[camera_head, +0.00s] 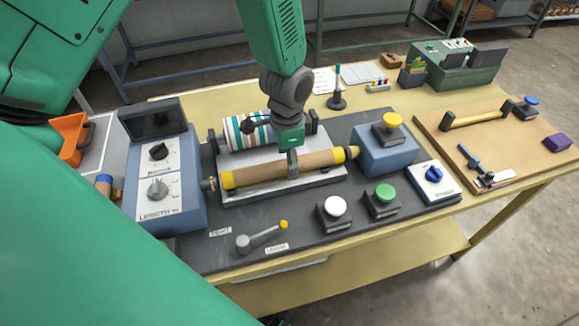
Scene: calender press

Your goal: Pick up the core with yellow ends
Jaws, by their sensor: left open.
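A brown core with yellow ends (258,174) lies across the light grey plate of the press. Its two yellow ends both show, one beside the blue length box and one by the blue block at right. My left gripper (292,162) comes down from above over the middle of this core. It is open, and its fingers overlap the core in the view, hiding a short part of it. I cannot tell whether they touch it. My right gripper is not in view.
A striped roll (240,130) lies just behind the core. The blue length box (165,185) stands at left, the blue block with a yellow button (385,155) at right. White (335,208) and green (384,197) buttons stand in front.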

